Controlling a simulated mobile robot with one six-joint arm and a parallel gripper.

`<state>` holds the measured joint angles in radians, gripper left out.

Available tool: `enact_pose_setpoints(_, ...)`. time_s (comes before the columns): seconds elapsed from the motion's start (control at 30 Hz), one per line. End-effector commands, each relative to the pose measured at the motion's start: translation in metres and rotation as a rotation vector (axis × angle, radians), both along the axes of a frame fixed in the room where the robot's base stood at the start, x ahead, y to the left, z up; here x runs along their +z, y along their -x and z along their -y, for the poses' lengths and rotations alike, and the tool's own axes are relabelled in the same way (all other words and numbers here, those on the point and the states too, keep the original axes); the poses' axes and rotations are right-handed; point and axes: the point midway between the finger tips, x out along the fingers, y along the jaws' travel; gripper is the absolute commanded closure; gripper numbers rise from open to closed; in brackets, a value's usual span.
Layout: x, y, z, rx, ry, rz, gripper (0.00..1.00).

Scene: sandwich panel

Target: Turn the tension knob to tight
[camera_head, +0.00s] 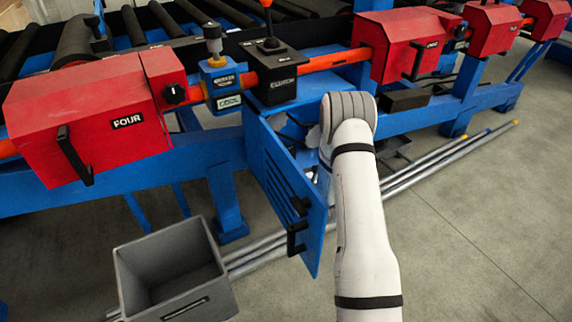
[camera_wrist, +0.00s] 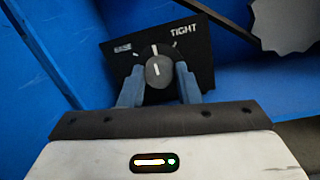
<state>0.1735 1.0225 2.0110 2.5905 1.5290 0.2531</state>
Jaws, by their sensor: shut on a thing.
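The tension knob (camera_wrist: 157,66) shows in the wrist view as a dark round knob with a white pointer line. It sits on a black plate (camera_wrist: 193,62) with white tick marks, the word EASE at upper left and TIGHT at upper right. The pointer line points nearly straight up in the picture, between the two words. My gripper (camera_wrist: 159,77) has one blue-grey finger on each side of the knob and is shut on it. In the head view, my gripper and the knob are hidden behind my arm and the blue panel.
Blue walls surround the plate closely in the wrist view, with a grey jagged-edged part (camera_wrist: 285,22) at upper right. In the head view, an open blue door (camera_head: 283,187) stands left of my arm. A grey bin (camera_head: 172,268) sits on the floor at lower left.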

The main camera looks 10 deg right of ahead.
Motion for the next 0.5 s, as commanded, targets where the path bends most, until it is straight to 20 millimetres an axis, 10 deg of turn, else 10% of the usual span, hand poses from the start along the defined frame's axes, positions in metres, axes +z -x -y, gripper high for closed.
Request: enact_pose_setpoints(0.5,-0.0020,0.0015,-0.0010,0.001,-0.452,-0.154,0.93)
